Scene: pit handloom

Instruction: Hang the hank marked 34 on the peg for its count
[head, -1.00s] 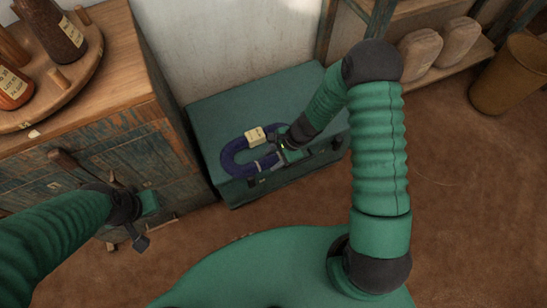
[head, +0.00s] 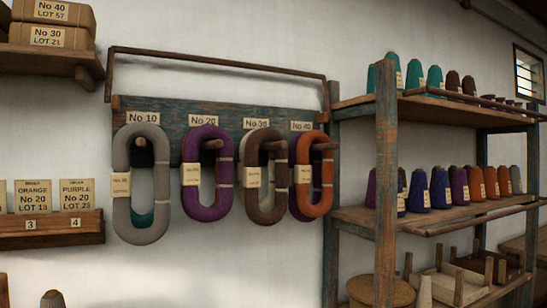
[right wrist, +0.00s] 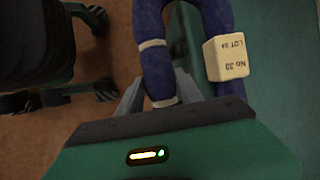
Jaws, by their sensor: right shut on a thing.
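The dark blue hank (right wrist: 158,72) shows in the right wrist view with a pale tag (right wrist: 226,58) reading LOT 34; its count looks like 30 but is hard to read upside down. My right gripper (right wrist: 158,95) is shut on one strand of the hank. In the head view a peg board (head: 172,112) carries labels No 10 (head: 142,118), No 20 (head: 203,121), No 30 (head: 256,123) and No 40 (head: 301,126). Grey (head: 160,200), purple (head: 222,190), brown (head: 281,200) and orange (head: 327,190) hanks hang there in that order. My left gripper is out of view.
A rail (head: 215,62) runs above and in front of the peg board. A shelf rack with cones and an upright post (head: 386,180) stands at right. At left are a shelf (head: 45,60) and a box ledge (head: 50,232). A green surface (right wrist: 285,120) lies beside the hank.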

